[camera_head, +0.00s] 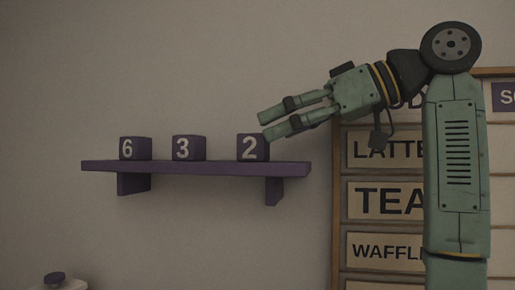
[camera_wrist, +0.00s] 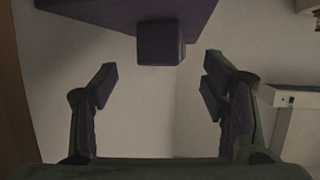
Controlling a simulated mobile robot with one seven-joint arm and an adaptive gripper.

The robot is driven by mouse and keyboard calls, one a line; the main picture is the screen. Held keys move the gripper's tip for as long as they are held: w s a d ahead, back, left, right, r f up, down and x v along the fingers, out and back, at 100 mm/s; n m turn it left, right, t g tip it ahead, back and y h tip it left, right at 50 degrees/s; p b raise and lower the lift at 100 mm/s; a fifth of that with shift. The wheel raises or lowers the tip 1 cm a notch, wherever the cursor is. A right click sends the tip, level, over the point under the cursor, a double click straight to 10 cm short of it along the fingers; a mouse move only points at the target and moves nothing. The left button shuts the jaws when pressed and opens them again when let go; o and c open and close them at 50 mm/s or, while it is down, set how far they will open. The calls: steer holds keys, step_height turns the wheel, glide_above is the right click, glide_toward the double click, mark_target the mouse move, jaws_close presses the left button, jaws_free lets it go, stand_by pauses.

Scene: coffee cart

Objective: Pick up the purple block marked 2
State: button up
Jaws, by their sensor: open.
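The purple block marked 2 (camera_head: 249,152) stands upright at the right part of a purple wall shelf (camera_head: 200,168), its white numeral facing the camera. My gripper (camera_head: 263,127) reaches in from the right in the head view, its fingertips close to the block's upper right edge. Whether they touch it cannot be told. In the wrist view, a purple block (camera_wrist: 160,46), its number not visible, lies ahead between the two spread fingers, near the shelf surface (camera_wrist: 100,10). My gripper (camera_wrist: 160,72) is open and nothing is between its pads.
Purple blocks marked 3 (camera_head: 189,149) and 6 (camera_head: 135,149) stand further left on the shelf, with gaps between. A menu board (camera_head: 385,149) hangs on the wall at the right, behind my arm. A white counter (camera_wrist: 300,98) shows at the right in the wrist view.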

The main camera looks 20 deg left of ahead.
mark_target(254, 138)
steer(key=p+x, duration=0.1)
steer(key=x, duration=0.5)
steer(key=shift+a+r, duration=0.15)
steer(key=shift+a, duration=0.05)
steer(key=shift+c, duration=0.2)
steer(key=c, duration=1.3)
